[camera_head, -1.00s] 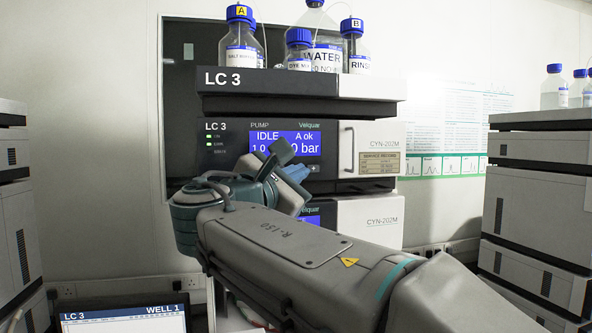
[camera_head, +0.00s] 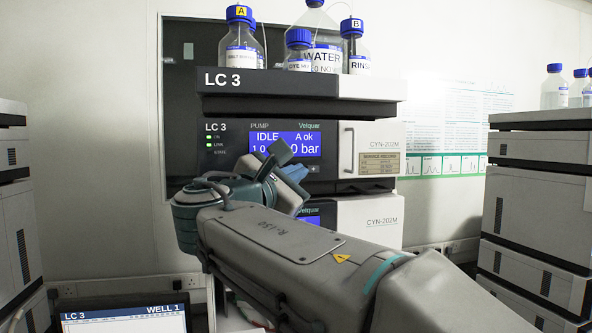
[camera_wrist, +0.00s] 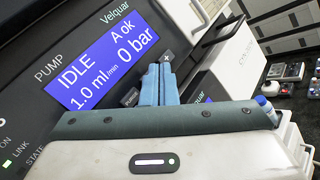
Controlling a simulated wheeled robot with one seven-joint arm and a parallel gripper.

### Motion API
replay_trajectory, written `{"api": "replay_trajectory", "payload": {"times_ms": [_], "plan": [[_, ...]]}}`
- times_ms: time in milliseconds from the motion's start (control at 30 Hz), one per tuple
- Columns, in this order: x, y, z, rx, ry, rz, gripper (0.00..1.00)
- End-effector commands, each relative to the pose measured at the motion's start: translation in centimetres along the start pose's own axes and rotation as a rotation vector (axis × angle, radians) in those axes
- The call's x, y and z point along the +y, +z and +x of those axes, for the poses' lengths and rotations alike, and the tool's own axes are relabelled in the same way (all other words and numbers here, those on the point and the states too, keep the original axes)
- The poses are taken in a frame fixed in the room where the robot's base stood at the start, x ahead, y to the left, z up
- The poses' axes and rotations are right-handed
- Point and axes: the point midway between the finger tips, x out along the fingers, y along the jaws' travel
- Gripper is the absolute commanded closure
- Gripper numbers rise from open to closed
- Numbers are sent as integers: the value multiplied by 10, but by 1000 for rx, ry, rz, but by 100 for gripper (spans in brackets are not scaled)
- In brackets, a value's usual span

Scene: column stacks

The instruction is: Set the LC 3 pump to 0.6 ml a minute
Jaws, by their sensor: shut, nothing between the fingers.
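The LC 3 pump (camera_head: 230,150) is the dark-fronted unit under the bottle shelf. Its blue display (camera_head: 300,141) reads IDLE, A ok and 0 bar; in the wrist view the display (camera_wrist: 103,54) also reads 1.0 ml/min. My gripper (camera_wrist: 157,72) is shut and empty, its blue fingertips in front of the pump's panel just below and right of the display. Other keys are hidden behind the fingers. I cannot tell whether the tips touch the panel.
Bottles stand on the shelf (camera_head: 270,105) above the pump, including WATER (camera_head: 325,55). A second CYN-202M unit (camera_head: 370,222) sits below. Other stacks stand left (camera_head: 15,200) and right (camera_head: 540,200). A laptop-like screen (camera_head: 125,320) reads LC 3, WELL 1.

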Motion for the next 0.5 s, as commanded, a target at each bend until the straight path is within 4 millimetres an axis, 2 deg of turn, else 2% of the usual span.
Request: {"api": "replay_trajectory", "payload": {"times_ms": [500], "plan": [[2, -2, 3, 0, 0, -1, 100]]}}
